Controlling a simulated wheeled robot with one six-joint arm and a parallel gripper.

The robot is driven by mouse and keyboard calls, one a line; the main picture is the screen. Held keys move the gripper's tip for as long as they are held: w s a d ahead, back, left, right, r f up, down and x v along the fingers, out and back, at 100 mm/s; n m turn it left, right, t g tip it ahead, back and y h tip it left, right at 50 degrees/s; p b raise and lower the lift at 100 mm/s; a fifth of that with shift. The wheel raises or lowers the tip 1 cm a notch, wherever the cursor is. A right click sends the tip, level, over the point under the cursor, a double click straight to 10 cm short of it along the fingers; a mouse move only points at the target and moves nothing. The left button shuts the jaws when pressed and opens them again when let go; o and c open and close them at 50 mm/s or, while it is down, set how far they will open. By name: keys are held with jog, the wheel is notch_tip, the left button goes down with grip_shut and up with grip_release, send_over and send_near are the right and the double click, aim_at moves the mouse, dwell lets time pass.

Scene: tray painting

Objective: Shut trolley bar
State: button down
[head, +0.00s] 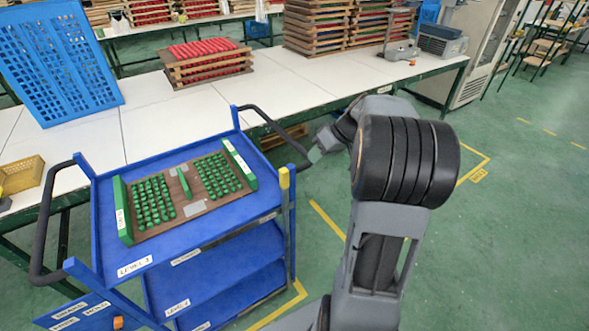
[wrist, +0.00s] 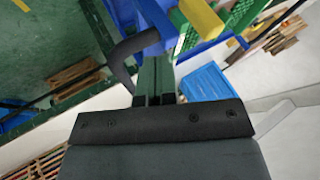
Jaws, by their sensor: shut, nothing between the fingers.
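The blue trolley (head: 200,242) stands at the left in the head view, beside the white worktable. A blue upright bar with a yellow end (head: 284,178) stands at its right front corner; the yellow end also shows at the top of the wrist view (wrist: 201,17). A black curved handle (head: 275,128) is on the trolley's right side. My gripper (head: 315,155) is just right of that handle and the bar, apart from the yellow end. Its fingers (wrist: 155,65) are shut and empty. I cannot tell whether they touch the trolley frame.
A tray of green pieces (head: 155,228) lies on the trolley's top shelf. A second black handle (head: 42,225) sticks out on the left. The worktable (head: 150,127) behind holds a blue crate (head: 58,60) and stacked trays. Green floor to the right is clear.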

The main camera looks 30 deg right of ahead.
aim_at(296, 169)
jog(key=a+f, duration=0.1)
jog(key=a, duration=0.1)
jog(key=w+a+f+p, duration=0.1)
jog(key=a+f, duration=0.1)
jog(key=shift+a+f, duration=0.15)
jog(key=shift+a, duration=0.15)
jog(key=shift+a+f, duration=0.1)
jog(key=shift+a, duration=0.65)
